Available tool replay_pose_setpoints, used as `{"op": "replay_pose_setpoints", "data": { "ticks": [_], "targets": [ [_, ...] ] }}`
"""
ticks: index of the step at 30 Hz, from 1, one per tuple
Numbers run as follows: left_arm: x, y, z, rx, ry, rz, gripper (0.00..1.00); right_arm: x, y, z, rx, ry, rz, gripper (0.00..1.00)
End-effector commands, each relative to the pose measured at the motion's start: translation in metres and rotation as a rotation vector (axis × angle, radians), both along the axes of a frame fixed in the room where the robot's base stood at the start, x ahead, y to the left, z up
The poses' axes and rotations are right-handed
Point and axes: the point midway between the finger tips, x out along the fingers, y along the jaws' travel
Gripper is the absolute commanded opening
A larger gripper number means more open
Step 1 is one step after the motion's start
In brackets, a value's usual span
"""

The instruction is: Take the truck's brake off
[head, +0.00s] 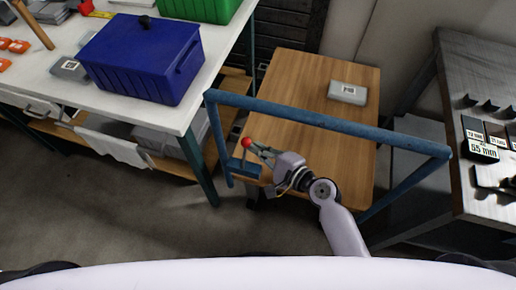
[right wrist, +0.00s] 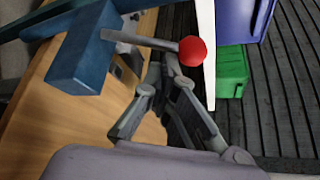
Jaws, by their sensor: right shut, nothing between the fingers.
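The truck is a wooden platform (head: 315,75) with a blue tube handle (head: 330,122) along its near side. Its brake lever has a red ball knob (head: 246,142) on a thin rod rising from a blue block (head: 243,167) at the handle's left post. In the right wrist view the knob (right wrist: 192,51) and the blue block (right wrist: 88,55) are close to the camera. My right gripper (head: 256,149) is shut and empty, its fingertips just beside the knob; whether they touch it I cannot tell. My left gripper is not in view.
A white workbench (head: 85,85) with a blue crate (head: 145,60) and a green crate (head: 205,8) stands at the left. A metal table (head: 470,65) stands at the right. A grey box (head: 347,93) lies on the truck. Open floor (head: 110,210) lies at the lower left.

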Motion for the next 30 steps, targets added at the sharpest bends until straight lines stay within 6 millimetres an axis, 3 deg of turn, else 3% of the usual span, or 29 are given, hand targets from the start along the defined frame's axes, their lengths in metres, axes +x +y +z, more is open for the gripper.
{"op": "replay_pose_setpoints", "data": {
  "ticks": [11,30],
  "targets": [
    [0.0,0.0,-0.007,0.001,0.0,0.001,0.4,-0.007,0.002,0.006,-0.044,-0.137,0.002,0.0],
    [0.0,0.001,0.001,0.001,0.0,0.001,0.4,-0.037,0.012,0.017,-0.042,-0.132,0.001,0.0]
  ]
}}
